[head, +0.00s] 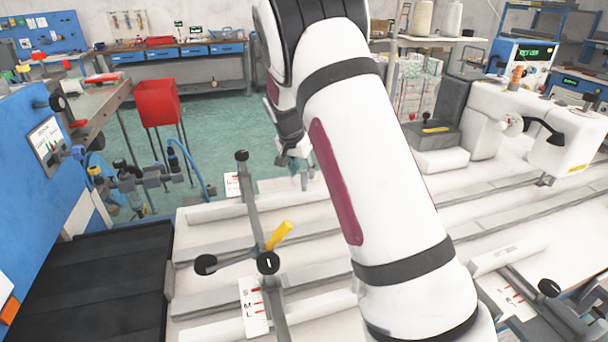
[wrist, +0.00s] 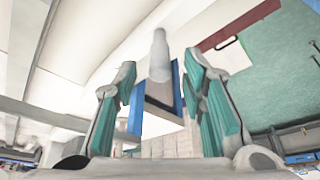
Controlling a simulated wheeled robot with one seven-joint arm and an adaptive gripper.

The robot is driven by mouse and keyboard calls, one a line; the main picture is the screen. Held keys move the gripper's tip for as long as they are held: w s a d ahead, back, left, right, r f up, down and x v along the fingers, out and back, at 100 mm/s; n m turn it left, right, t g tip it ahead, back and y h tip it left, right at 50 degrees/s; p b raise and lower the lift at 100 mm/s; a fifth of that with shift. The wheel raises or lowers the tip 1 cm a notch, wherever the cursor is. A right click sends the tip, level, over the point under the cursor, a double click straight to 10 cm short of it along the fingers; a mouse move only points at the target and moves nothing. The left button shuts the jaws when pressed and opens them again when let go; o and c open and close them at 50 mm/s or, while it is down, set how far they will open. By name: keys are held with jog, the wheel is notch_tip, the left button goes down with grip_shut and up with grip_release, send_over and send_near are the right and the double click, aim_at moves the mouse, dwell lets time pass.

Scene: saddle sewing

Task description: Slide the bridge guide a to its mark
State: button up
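A bridge guide (head: 257,225), a grey metal bar with black knobs and a yellow handle (head: 278,235), lies across the rails at the left of the white table in the head view. Cards marked S, M and L with red marks (head: 254,307) lie beside it; another card is near its far end. A second bar with a black knob (head: 549,288) and a similar card (head: 508,297) is at the right; no label tells which is guide a. My gripper (head: 296,165), partly hidden by my arm, is above the table's far side. In the wrist view its teal-padded fingers (wrist: 160,85) stand apart.
A sewing machine (head: 570,130) stands at the table's back right. Grey rails (head: 215,256) run across the table. A black padded surface (head: 95,290) lies at the left, and a red bin (head: 157,100) stands beyond. A pale cylinder (wrist: 159,58) appears between the fingers; its distance is unclear.

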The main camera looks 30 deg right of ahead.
jog(key=shift+x, duration=1.45)
grip_shut()
jog(key=s+p, duration=0.1)
jog(key=s, duration=0.1)
jog(key=s+a+p, duration=0.1)
jog(key=s, duration=0.2)
jog(key=shift+s, duration=0.15)
grip_release()
